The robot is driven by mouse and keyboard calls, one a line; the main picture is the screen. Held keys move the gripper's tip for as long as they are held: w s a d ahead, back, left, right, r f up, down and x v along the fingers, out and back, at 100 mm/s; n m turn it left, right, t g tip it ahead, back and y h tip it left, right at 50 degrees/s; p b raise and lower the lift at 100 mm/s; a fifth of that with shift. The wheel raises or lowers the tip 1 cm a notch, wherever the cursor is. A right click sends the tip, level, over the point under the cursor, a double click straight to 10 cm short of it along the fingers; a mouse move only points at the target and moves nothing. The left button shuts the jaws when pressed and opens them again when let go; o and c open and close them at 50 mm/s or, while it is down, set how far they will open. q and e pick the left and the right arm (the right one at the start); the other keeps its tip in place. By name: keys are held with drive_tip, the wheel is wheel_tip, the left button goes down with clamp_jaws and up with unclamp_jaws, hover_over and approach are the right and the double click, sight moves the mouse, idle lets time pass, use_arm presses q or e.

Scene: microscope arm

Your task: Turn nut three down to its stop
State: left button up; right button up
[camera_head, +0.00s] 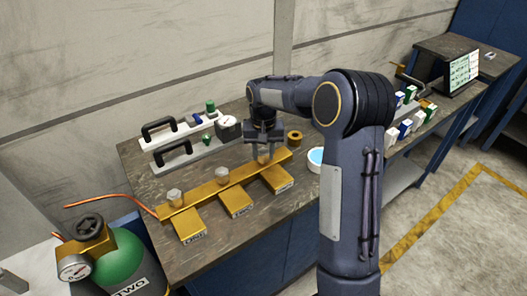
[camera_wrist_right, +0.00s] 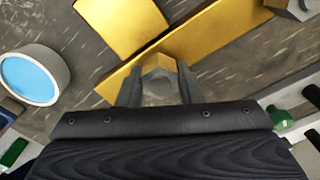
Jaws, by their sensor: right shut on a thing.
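A long brass bar (camera_head: 198,188) lies on the workbench with three brass blocks running off its near side. Two grey hex nuts stand on it, one at the left end (camera_head: 175,196) and one in the middle (camera_head: 221,174). My right gripper (camera_head: 264,154) points down at the bar's right end and is shut on the third nut, which its fingers largely hide in the head view. In the right wrist view this nut (camera_wrist_right: 158,84) sits between the two fingertips, above the brass bar (camera_wrist_right: 215,40). I cannot tell the gap beneath it. My left gripper is out of view.
Behind the bar are black-handled fixtures (camera_head: 175,152) and a gauge (camera_head: 228,127). A brass ring (camera_head: 294,137) and a blue-filled dish (camera_head: 316,158) stand at the right. A green gas cylinder (camera_head: 115,262) is front left. Small boxes and a screen (camera_head: 463,70) are farther right.

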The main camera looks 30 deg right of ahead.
sight(264, 153)
drive_tip(key=o, duration=1)
drive_tip(key=shift+r, duration=0.1)
wheel_tip(264, 153, up, 8)
drive_tip(key=shift+f, duration=0.25)
drive_tip(key=shift+r, duration=0.1)
